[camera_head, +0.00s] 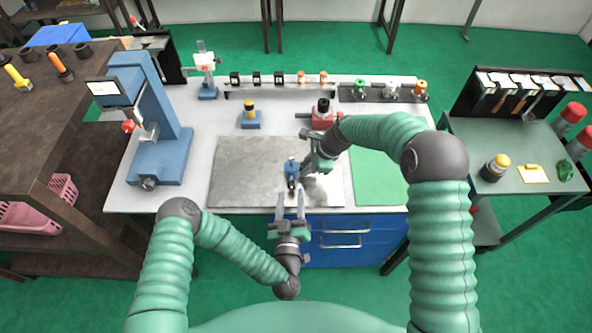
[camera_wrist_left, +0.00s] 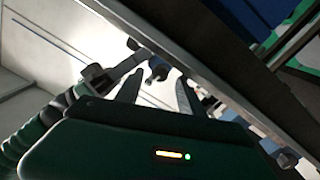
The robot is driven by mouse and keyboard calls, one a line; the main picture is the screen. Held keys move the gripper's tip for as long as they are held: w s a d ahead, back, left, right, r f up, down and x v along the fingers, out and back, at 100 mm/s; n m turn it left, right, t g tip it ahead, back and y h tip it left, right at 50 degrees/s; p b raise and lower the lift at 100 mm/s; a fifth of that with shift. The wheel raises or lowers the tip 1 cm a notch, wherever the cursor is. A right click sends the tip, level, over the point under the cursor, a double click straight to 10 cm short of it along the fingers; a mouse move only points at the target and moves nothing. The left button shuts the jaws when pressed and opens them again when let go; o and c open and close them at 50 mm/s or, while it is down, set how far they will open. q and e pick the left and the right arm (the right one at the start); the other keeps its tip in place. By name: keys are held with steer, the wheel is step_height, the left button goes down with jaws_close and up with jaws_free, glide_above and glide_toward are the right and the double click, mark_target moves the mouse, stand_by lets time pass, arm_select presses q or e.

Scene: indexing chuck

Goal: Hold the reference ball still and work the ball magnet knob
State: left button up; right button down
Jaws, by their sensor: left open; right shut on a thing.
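A small blue stand (camera_head: 291,173), which looks like the reference ball on its magnet base, stands on the grey plate (camera_head: 240,170). Its ball and knob are too small to tell apart. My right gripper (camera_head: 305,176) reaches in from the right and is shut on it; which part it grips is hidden. My left gripper (camera_head: 290,197) is open and empty at the bench's front edge, below the stand, fingers pointing towards it. In the left wrist view, the left gripper's fingers (camera_wrist_left: 158,82) are spread, with a dark part (camera_wrist_left: 158,67) between and beyond them.
A blue gauge stand (camera_head: 150,120) is on the left of the bench. A yellow-topped blue block (camera_head: 250,116), a red fixture (camera_head: 322,115) and a rack of small parts stand behind. A green mat (camera_head: 380,185) lies right. The grey plate's left part is clear.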

mark_target(291, 189)
arm_select(q)
steer(key=shift+w, duration=2.2)
jaws_close()
steer(key=shift+n, duration=0.4)
jaws_free()
